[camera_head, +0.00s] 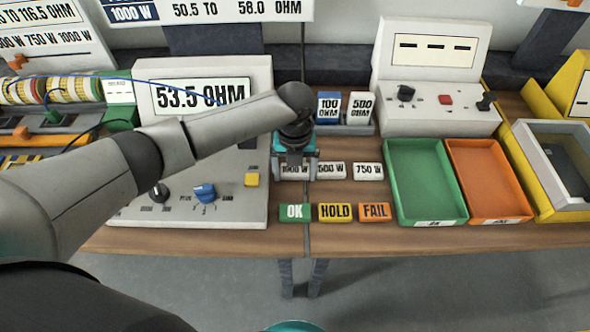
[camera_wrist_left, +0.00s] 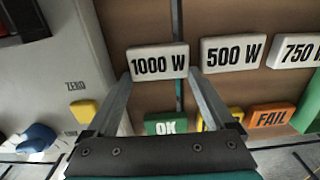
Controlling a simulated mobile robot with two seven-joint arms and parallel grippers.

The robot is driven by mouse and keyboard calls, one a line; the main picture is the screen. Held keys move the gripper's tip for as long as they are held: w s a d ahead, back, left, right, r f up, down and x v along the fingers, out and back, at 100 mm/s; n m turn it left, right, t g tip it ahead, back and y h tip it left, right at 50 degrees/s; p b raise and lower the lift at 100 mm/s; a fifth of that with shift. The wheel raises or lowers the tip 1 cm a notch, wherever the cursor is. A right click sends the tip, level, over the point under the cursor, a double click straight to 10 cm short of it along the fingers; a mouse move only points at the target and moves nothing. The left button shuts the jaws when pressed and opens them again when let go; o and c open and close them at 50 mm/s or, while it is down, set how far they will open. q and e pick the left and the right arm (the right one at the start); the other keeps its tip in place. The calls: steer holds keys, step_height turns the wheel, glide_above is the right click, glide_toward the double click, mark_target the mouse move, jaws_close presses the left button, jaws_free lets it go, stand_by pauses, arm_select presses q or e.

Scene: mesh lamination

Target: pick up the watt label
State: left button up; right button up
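Three white watt labels lie in a row on the wooden bench: 1000 W (camera_head: 295,171), 500 W (camera_head: 331,170) and 750 W (camera_head: 368,171). My left gripper (camera_head: 297,176) points down at the 1000 W label and partly covers it in the head view. In the left wrist view the 1000 W label (camera_wrist_left: 158,62) lies at the tips of my left gripper's two spread fingers (camera_wrist_left: 160,76). The fingers are open with nothing held. The 500 W label (camera_wrist_left: 233,51) lies just right of them. My right gripper is not seen.
OK (camera_head: 294,212), HOLD (camera_head: 338,212) and FAIL (camera_head: 375,212) labels lie in front. A meter (camera_head: 203,94) reading 53.5 OHM stands left. 100 OHM (camera_head: 329,107) and 500 OHM (camera_head: 361,107) blocks stand behind. Green (camera_head: 399,213) and orange (camera_head: 455,213) trays are to the right.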

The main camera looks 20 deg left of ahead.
arm_select(q)
steer(key=c, duration=0.8)
steer(key=shift+r, duration=0.1)
